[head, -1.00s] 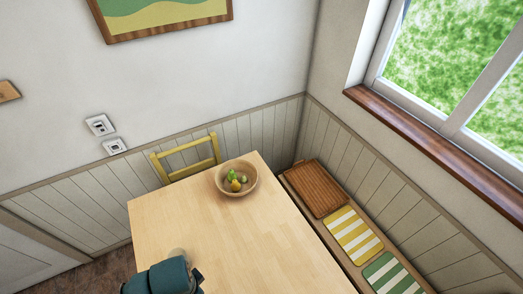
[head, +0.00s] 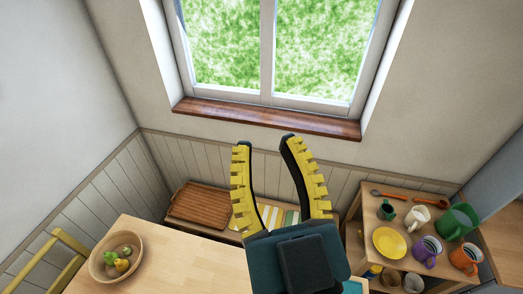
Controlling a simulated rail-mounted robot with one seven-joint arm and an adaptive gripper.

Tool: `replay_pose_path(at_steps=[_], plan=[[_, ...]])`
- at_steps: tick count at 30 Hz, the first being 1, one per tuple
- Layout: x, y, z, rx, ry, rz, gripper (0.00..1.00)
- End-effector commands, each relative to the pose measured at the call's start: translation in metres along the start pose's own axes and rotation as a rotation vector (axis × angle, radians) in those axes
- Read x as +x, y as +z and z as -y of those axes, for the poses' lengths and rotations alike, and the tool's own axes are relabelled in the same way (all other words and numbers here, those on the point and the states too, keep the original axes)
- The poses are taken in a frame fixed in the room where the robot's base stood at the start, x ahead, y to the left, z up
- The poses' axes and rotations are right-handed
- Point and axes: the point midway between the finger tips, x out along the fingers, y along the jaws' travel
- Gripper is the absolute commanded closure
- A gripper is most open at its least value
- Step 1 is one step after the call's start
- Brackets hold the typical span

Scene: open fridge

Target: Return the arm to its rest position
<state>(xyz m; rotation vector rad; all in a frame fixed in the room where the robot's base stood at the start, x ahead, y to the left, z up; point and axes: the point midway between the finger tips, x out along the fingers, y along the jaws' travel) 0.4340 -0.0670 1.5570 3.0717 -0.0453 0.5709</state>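My gripper (head: 267,148) shows in the head view, in the lower middle of the picture. It has two long yellow-and-black toothed fingers on a dark teal body. The fingers point up and stand well apart. No object shows between them. The gripper is in front of the bench and the panelled wall under the window, and its body hides part of the table's right side and part of the striped cushions.
A wooden table (head: 150,262) at lower left bears a bowl (head: 96,268) of fruit. A yellow chair (head: 62,262) stands left. A bench with a brown slatted board (head: 198,205) is behind. At right, a wooden shelf unit (head: 372,212) holds mugs and a yellow plate (head: 390,243).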

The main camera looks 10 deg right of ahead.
Motion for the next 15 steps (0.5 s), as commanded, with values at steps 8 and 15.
replay_pose_path(at_steps=[8,15], plan=[[0.009,-0.021,0.001,0.003,-0.002,0.004,0.67],[0.04,-0.101,-0.001,0.008,-0.002,0.004,0.67]])
